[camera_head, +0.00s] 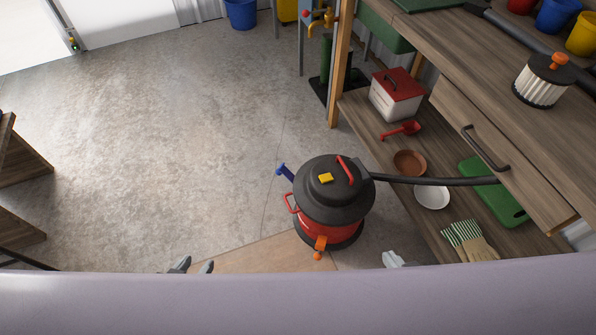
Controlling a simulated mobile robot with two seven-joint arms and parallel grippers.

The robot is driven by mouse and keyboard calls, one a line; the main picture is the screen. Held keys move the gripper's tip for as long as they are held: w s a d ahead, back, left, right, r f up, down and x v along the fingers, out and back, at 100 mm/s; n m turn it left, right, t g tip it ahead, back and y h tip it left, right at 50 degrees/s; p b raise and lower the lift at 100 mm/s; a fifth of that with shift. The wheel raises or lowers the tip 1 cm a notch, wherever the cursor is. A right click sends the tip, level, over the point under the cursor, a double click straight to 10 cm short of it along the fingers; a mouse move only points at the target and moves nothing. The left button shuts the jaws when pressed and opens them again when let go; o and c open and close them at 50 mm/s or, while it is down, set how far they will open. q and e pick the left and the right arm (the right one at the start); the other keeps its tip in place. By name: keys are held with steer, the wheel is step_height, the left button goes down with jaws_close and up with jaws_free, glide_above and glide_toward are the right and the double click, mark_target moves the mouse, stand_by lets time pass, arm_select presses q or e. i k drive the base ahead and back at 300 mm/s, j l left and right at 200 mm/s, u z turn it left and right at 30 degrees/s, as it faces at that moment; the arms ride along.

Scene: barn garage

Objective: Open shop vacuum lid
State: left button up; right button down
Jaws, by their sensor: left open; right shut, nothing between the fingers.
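The shop vacuum (330,225) stands upright on the floor, with a red body and a black lid (313,203) that sits closed on top. The lid carries a red handle (345,170) and a yellow switch (325,178). An orange latch (320,243) is at its front and a blue one (285,172) at its upper left. My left gripper (192,267) is open and empty, left of the vacuum and apart from it. My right gripper (396,258) is shut and empty, to the vacuum's lower right. A pale part of my body hides the bottom of the view.
A black hose (430,181) runs right from the vacuum past the wooden workbench (440,50). The lower shelf holds a red-lidded box (396,95), a red scoop (402,130), bowls, a green case (492,190) and gloves (470,241). The floor left of the vacuum is clear.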

mark_target(344, 201)
steer(key=i+j, duration=0.15)
steer(key=j, duration=0.2)
steer(key=i+j, duration=0.15)
steer(key=j, duration=0.15)
steer(key=i+j, duration=0.15)
steer(key=j, duration=0.2)
steer(key=i+j+z, duration=0.1)
steer(key=j, duration=0.2)
steer(key=i+j+z, duration=0.1)
steer(key=z, duration=1.5)
